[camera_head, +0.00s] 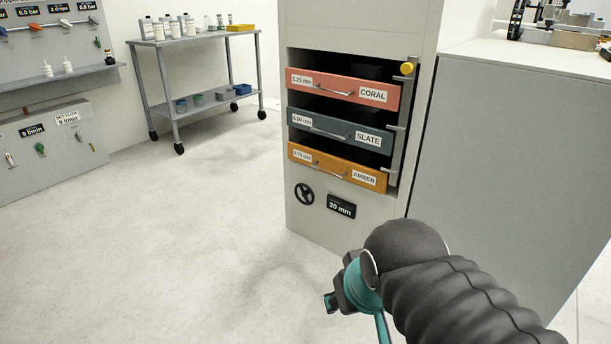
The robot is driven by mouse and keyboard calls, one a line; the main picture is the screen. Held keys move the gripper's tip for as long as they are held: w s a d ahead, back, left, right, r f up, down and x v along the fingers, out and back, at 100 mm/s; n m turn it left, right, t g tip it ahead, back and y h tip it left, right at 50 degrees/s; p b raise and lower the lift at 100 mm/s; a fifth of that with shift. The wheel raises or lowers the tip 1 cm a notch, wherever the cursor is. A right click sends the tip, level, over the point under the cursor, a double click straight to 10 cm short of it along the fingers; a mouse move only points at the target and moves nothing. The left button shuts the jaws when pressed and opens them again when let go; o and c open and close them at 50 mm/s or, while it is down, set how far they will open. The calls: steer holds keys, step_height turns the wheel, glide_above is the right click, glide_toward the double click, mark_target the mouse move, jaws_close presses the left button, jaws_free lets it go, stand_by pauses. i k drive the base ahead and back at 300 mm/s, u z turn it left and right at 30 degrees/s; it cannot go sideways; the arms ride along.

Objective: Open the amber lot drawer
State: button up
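The amber lot drawer (358,173) is the lowest of three drawers in a pale cabinet, with an orange front, a label reading AMBER and a thin horizontal bar handle (330,172). Its front looks roughly in line with the two above. My gripper (342,297) is at the lower middle, below and in front of the cabinet, apart from the drawer. Only dark and teal parts of my arm's end show there; my black sleeved arm hides some of it. The fingers cannot be made out.
Above amber are the slate drawer (356,134) and coral drawer (343,89). A vertical metal bar (398,125) with a yellow knob (407,68) runs beside their right ends. A black handwheel (304,194) sits below. A grey counter (510,150) stands right; floor (180,240) at left is clear.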

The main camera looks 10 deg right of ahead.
mark_target(356, 165)
steer(key=u, duration=0.25)
steer(key=i, duration=0.7)
steer(key=z, duration=1.8)
